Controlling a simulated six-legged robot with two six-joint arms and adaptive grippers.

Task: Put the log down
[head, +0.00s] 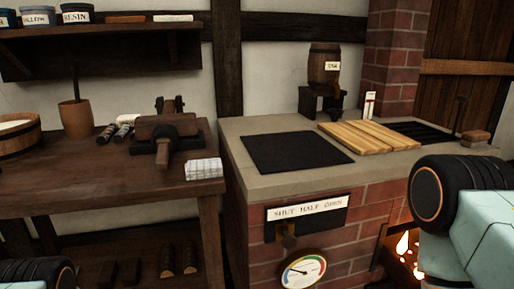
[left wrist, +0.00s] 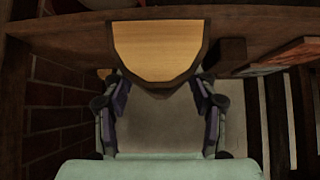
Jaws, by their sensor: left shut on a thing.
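The log (left wrist: 158,50) shows in the left wrist view as a pale, flat cut face with a dark bark edge below it. My left gripper (left wrist: 162,98) is shut on the log, with a finger on each side of its lower edge. A dark wooden board (left wrist: 60,38) runs behind the log; I cannot tell whether the log touches it. In the head view only a bit of my left arm shows at the lower left, and the log is not seen. My right arm shows at the right, but its gripper is out of the picture.
A brick stove (head: 310,232) with a glowing fire opening (head: 405,245) stands right of a wooden bench (head: 95,190). The stove top holds a dark plate (head: 293,151) and a slatted wooden lid (head: 370,136). A vise-like tool (head: 165,130) and white cards (head: 203,169) occupy the bench.

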